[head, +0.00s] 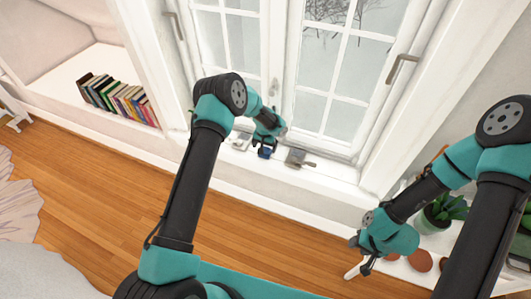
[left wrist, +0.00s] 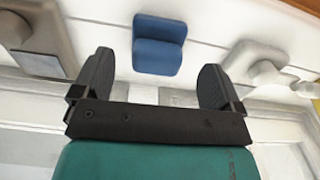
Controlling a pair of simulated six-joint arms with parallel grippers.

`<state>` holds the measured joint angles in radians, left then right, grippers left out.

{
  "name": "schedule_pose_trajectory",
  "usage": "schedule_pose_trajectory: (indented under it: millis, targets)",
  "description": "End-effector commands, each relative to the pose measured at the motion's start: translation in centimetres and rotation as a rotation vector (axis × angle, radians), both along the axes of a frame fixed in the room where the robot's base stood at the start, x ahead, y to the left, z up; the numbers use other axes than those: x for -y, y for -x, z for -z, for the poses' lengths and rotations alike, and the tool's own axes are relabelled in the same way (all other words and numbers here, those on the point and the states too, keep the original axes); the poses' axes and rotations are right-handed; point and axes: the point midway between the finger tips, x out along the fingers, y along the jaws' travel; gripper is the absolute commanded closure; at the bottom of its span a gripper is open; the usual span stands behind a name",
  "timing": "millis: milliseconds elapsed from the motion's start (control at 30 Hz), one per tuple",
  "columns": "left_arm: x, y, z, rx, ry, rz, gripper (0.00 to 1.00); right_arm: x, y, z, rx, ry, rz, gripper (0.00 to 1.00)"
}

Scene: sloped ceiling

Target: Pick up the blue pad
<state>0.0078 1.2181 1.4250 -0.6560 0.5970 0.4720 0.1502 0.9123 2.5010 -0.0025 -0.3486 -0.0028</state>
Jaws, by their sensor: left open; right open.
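The blue pad (head: 265,152) sits on the white windowsill in the head view, just below my left gripper (head: 267,139). In the left wrist view the blue pad (left wrist: 159,44) lies ahead of the open left fingers (left wrist: 155,82), between their lines and apart from both. The left gripper is empty. My right gripper (head: 362,262) is at the lower right in the head view, near a white surface, and looks empty. Its fingers are small and partly hidden by the arm.
Books (head: 117,98) stand in the left alcove. A potted plant (head: 445,210) and brown round items (head: 420,261) are at right. The window is behind.

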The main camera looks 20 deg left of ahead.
Motion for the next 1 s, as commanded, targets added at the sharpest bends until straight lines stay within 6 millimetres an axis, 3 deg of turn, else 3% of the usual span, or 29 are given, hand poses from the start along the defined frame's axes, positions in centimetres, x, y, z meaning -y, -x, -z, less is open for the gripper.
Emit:
schedule_pose_trajectory:
  millis: [300,800,1000]
  targets:
    - [0.3,-0.1,3.9,-0.002,0.000,0.000,0.08,0.0,0.0,0.0,0.000,0.000,0.000,0.57]
    - [0.3,-0.1,4.0,-0.002,0.000,0.000,0.08,0.0,0.0,0.0,0.000,0.000,0.000,0.57]
    - [0.3,-0.1,4.0,-0.002,0.000,0.000,0.27,0.0,0.0,0.0,0.000,0.000,0.000,0.57]
